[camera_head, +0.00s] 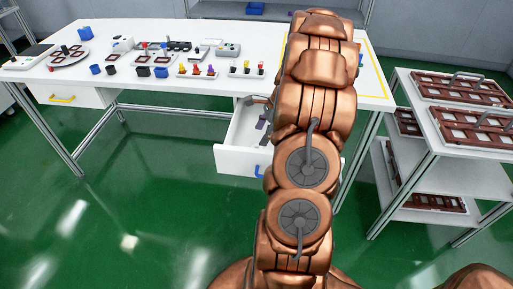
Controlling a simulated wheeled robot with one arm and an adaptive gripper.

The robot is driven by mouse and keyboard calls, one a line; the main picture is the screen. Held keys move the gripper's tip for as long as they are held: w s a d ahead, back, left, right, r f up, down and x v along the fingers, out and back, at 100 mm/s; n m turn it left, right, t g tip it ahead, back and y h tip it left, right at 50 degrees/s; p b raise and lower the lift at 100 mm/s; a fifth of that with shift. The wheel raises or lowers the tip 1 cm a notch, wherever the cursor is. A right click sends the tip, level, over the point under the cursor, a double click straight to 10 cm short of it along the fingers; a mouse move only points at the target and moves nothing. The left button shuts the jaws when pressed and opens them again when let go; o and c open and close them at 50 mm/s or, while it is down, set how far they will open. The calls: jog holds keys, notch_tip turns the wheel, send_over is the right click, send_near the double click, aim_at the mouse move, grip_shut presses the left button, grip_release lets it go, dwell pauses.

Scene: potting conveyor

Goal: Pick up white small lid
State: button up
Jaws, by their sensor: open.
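I cannot single out a white small lid in the head view; it may be too small or hidden. The white table (235,30) carries several small items, some of them white. An open white drawer (232,158) with a blue handle (260,171) hangs under the table and holds small dark and grey pieces. My copper-coloured arm reaches up across the right part of the table and covers part of the drawer.
A closed drawer with a yellow handle (62,99) is at left. A white shelf cart (450,140) with brown trays (468,91) stands at right. Green floor is clear in front.

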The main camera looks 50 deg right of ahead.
aim_at(257, 144)
jog(key=x, duration=0.5)
jog(key=shift+s+d+p, duration=0.1)
jog(key=shift+s+p, duration=0.05)
jog(key=shift+p, duration=0.25)
jog(key=shift+c, duration=0.4)
jog(key=c, duration=0.7)
jog(key=shift+c, duration=0.2)
